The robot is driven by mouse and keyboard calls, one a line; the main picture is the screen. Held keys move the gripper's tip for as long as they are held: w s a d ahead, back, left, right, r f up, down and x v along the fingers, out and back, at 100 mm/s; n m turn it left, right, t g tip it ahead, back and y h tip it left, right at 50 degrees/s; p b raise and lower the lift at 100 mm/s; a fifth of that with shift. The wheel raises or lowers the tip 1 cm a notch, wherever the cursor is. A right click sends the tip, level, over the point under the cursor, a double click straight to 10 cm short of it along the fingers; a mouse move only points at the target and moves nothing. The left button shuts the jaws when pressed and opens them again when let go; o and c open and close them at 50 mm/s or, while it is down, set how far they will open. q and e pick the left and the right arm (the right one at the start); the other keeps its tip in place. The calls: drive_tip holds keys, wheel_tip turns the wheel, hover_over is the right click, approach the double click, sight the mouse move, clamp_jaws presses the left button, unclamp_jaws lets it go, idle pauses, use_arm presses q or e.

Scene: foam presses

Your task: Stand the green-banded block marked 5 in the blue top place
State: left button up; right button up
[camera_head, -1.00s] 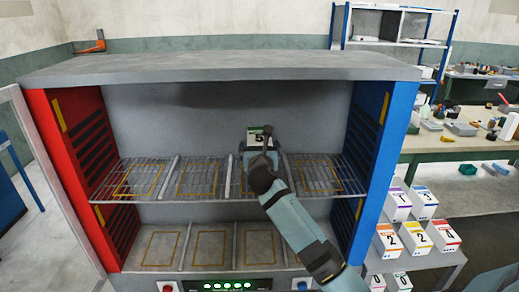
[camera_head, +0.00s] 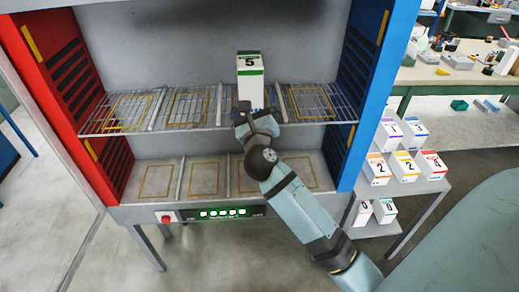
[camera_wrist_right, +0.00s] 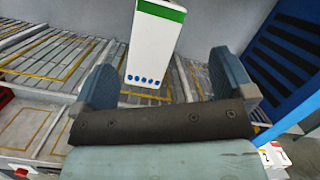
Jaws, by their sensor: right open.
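The white block with green bands and a 5 on top (camera_head: 250,80) stands upright on the upper wire shelf, in the third place from the left. In the right wrist view the block (camera_wrist_right: 153,50) shows a row of blue dots near its lower edge. My right gripper (camera_head: 252,112) is in front of the block's lower part. Its fingers (camera_wrist_right: 168,82) are apart, one to each side of the block, with gaps showing. The rightmost top place (camera_head: 310,102), beside the blue wall (camera_head: 372,80), is empty. My left gripper is out of view.
The two left top places (camera_head: 187,106) are empty. The lower deck (camera_head: 205,180) has outlined places and no blocks visible. Red wall (camera_head: 60,70) is on the left. Several numbered white blocks (camera_head: 404,165) stand on a side stand at right.

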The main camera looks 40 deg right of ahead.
drive_tip(key=s+a+f+n+y, duration=0.65)
drive_tip(key=f+n, duration=0.25)
drive_tip(key=n, duration=0.5)
drive_tip(key=s+a+f+n+y, duration=0.5)
drive_tip(key=a+f+n+y, duration=0.25)
drive_tip(key=n, duration=0.65)
drive_tip(key=s+a+f+n+g, duration=0.2)
drive_tip(key=s+f+n+g, duration=0.5)
drive_tip(key=s+f+n, duration=0.4)
wheel_tip(320, 180, down, 6)
drive_tip(key=s, duration=0.2)
drive_tip(key=shift+s+n+h, duration=0.3)
drive_tip(key=shift+h, duration=0.1)
drive_tip(key=shift+a, duration=0.1)
drive_tip(key=shift+r+p, duration=0.4)
drive_tip(key=shift+p, duration=0.1)
